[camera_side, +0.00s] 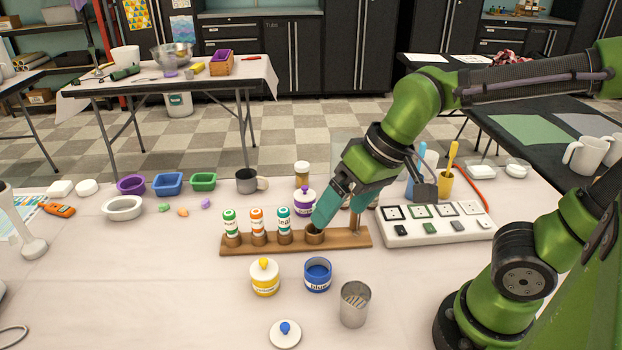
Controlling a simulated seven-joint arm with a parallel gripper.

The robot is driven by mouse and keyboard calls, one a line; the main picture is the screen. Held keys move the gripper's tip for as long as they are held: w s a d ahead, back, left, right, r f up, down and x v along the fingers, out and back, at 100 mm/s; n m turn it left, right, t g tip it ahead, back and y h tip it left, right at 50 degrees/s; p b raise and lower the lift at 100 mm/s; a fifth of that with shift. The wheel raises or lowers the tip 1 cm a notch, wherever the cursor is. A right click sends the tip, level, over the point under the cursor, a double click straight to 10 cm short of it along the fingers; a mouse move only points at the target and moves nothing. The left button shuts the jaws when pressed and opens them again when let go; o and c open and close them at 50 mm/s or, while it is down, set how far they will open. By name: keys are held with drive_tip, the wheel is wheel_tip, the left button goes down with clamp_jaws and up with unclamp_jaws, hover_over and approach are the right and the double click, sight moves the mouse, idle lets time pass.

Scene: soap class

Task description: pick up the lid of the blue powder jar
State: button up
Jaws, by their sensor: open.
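The blue powder jar (317,277) stands open on the table in front of the wooden rack, with blue powder showing inside. A white lid with a blue knob (285,335) lies knob up on the table near the front edge of the view, apart from the jar. My gripper (326,215), with teal fingers, is open and points down at the right part of the wooden rack (343,240), behind the blue jar and well away from the lid. The arm partly hides what is behind the gripper.
A lidded yellow jar (265,279) stands left of the blue jar, and a metal cup (354,304) stands right. Several labelled bottles (257,226) sit in the rack. A lidded purple jar (304,203) is behind it. The table left of the lid is clear.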

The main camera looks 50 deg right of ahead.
drive_tip(key=w+a+f+n+g+h, duration=0.25)
drive_tip(key=a+f+g, duration=0.2)
drive_tip(key=a, duration=0.75)
hover_over(285, 326)
drive_tip(key=shift+m, duration=0.45)
drive_tip(key=f, duration=1.1)
drive_tip(key=shift+w+d+f, duration=0.15)
drive_tip(key=shift+w+f, duration=0.15)
drive_tip(key=shift+f, duration=0.05)
drive_tip(key=shift+s+f, duration=0.15)
drive_tip(key=shift+f, duration=1.2)
drive_tip(key=shift+s+f, duration=0.1)
drive_tip(key=shift+f, duration=1.25)
drive_tip(key=shift+c, duration=0.4)
drive_tip(key=c, duration=1)
drive_tip(key=shift+c, duration=0.2)
